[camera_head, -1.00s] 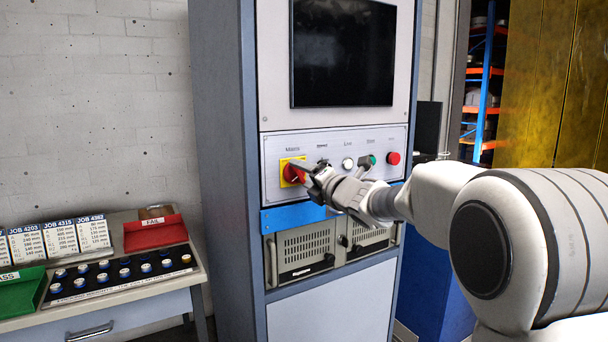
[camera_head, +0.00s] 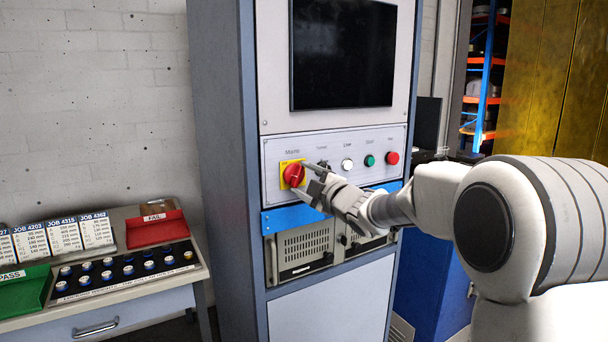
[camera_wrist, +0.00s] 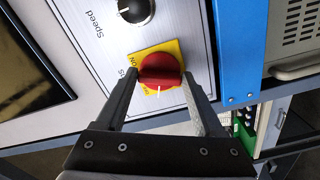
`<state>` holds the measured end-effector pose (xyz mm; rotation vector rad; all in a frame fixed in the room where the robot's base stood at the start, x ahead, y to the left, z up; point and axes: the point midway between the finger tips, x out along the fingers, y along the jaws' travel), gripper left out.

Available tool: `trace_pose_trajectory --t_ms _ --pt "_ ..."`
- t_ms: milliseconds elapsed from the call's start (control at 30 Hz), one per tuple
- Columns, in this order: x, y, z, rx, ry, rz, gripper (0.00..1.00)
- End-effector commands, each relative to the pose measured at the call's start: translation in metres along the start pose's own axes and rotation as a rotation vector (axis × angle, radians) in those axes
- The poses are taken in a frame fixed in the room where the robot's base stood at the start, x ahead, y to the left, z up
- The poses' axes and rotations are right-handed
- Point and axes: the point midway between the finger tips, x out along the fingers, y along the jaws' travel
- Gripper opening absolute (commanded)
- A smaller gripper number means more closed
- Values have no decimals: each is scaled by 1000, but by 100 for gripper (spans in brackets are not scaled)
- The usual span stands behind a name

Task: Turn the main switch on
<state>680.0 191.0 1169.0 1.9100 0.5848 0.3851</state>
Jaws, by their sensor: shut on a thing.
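The main switch is a red rotary knob (camera_head: 293,174) on a yellow plate (camera_head: 284,163), at the left end of the light grey control panel. In the wrist view the red knob (camera_wrist: 160,70) sits between my two fingers, with a white mark on its edge. My gripper (camera_head: 304,182) reaches in from the right and is shut on the knob, one finger on each side; the gripper (camera_wrist: 160,82) fills the lower wrist view. The finger contact is not clearly visible.
Right of the switch are a black speed knob (camera_wrist: 137,10), a white button (camera_head: 347,165), a green button (camera_head: 369,160) and a red button (camera_head: 392,158). A dark screen (camera_head: 342,55) is above, a blue strip (camera_head: 284,217) below. A bench with a red tray (camera_head: 155,232) stands left.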

Motion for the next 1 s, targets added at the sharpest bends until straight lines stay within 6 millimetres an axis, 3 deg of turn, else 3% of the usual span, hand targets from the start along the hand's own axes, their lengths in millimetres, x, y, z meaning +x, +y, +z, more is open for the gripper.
trace_pose_trajectory --t_ms 500,1000 --pt "0 0 0 336 -1 0 14" --pt "0 -2 0 397 -1 0 14"
